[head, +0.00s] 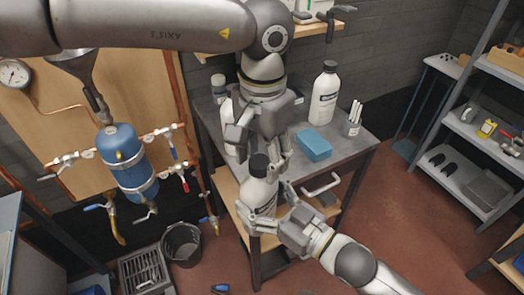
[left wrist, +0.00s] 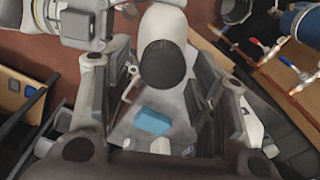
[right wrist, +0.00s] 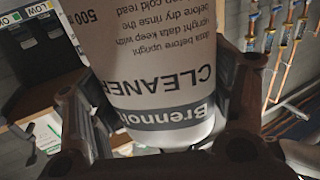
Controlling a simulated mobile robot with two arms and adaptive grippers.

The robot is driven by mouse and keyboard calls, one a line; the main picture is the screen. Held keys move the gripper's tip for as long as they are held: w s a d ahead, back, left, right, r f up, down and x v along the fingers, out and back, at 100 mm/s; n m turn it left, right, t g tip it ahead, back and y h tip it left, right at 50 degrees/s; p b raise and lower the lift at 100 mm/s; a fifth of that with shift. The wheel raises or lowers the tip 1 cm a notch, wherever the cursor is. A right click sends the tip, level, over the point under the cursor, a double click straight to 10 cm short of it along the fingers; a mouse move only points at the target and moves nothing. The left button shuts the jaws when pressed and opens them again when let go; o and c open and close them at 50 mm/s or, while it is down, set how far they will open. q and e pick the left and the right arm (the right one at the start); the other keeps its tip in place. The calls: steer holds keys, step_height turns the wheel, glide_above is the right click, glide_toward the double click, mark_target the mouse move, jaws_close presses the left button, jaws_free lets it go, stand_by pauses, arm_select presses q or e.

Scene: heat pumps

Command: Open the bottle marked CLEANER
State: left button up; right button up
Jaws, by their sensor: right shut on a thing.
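The white bottle marked CLEANER (head: 258,195) is held at the front left corner of the grey table, nearly upright. Its label reads upside down in the right wrist view (right wrist: 165,85). Its black cap (head: 258,164) is on; the cap also shows in the left wrist view (left wrist: 163,64). My right gripper (head: 262,218) is shut around the bottle's lower body. My left gripper (head: 258,150) is open above, its fingers on either side of the cap, with visible gaps in the left wrist view.
On the table (head: 345,150) stand a large white bottle with a black cap (head: 324,98), a blue box (head: 314,146) and a cup of white sticks (head: 354,122). Other bottles (head: 218,88) are partly hidden behind my left gripper. A dark bucket (head: 182,244) stands on the floor at left.

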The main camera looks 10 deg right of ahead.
arm_select(q)
steer(key=c, duration=1)
steer(key=shift+o, duration=0.2)
steer(key=shift+s, duration=0.1)
